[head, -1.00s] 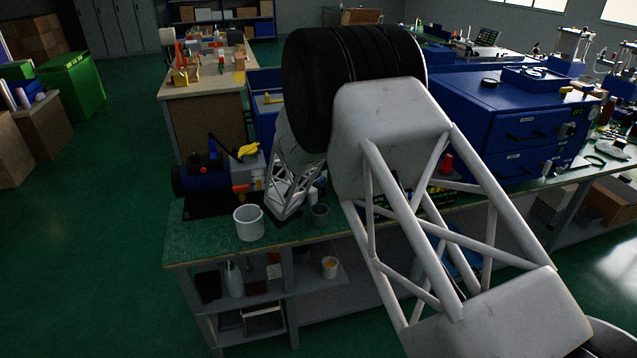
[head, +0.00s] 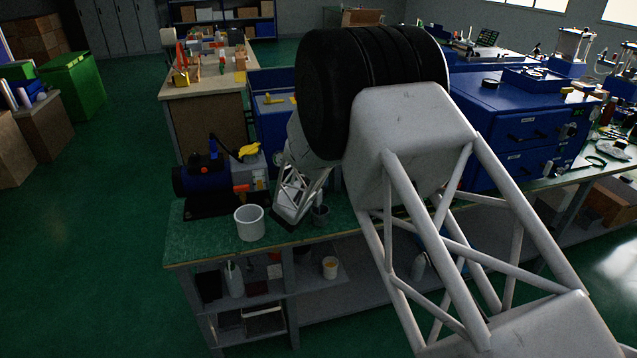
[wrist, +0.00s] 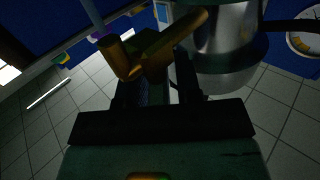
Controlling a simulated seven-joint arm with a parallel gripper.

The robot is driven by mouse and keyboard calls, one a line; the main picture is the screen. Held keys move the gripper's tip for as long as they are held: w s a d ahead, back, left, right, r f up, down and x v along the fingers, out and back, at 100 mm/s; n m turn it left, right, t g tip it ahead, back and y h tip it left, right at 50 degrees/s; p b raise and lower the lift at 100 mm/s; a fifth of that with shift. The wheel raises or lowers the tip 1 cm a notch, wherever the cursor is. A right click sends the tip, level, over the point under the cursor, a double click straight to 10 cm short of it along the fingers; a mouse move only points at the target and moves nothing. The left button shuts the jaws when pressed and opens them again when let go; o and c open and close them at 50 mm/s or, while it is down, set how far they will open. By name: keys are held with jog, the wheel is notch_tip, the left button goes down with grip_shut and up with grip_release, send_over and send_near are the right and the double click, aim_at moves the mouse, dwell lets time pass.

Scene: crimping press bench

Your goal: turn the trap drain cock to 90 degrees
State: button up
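A brass-yellow cock (wrist: 150,58) with a stubby lever shows in the wrist view, just beyond the fingertips; I take it as the trap drain cock. It sits beside a shiny metal cylinder (wrist: 225,45). My gripper (wrist: 158,84) reaches up from a black crossbar, its two dark fingers apart with a gap between them. The near part of the cock overlaps the fingertips in the picture; I cannot tell whether they touch. In the head view my gripper (head: 291,214) hangs over the bench, right of the white cup; its fingers are too small and dark to read there.
A blue motor unit (head: 200,180) stands on the green bench top (head: 190,238), left of my gripper. A white cup (head: 250,223) and a small grey cup (head: 320,214) stand close by. Blue drawer cabinets (head: 520,130) stand at right. A dial gauge (wrist: 305,42) shows at the wrist view's right edge.

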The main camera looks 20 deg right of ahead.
jog(key=shift+o, duration=0.2)
jog(key=shift+m+g+h, duration=0.4)
jog(key=shift+g, duration=0.1)
jog(key=shift+d+r+m+g+h, duration=0.1)
jog(key=shift+d+m+g+h, duration=0.1)
jog(key=shift+m+g+h, duration=1.25)
jog(key=shift+s+m+g+h, duration=0.1)
jog(key=shift+m+g+h, duration=0.15)
jog(key=shift+m+g, duration=1)
jog(key=shift+s+m+g+h, duration=0.1)
jog(key=shift+m+g+h, duration=0.35)
jog(key=shift+g, duration=1.4)
jog(key=shift+m+g+h, duration=0.1)
jog(key=shift+m+g, duration=0.95)
jog(key=shift+g, duration=0.5)
jog(key=a, duration=0.8)
jog(key=s+d+r+n+y, duration=0.1)
jog(key=s+r+n+y, duration=0.2)
jog(key=s+r, duration=0.3)
jog(key=s+d+r+n+g+y, duration=0.1)
jog(key=s+d+r+n+y, duration=0.1)
jog(key=s+r, duration=0.4)
jog(key=s+d+r+n+y, duration=0.2)
jog(key=s+r, duration=0.5)
jog(key=s, duration=0.6)
jog(key=shift+d+n+g+y, duration=0.25)
jog(key=shift+n+g+y, duration=0.15)
jog(key=shift+n+y, duration=0.75)
jog(key=shift+s+m, duration=0.1)
jog(key=shift+m, duration=0.15)
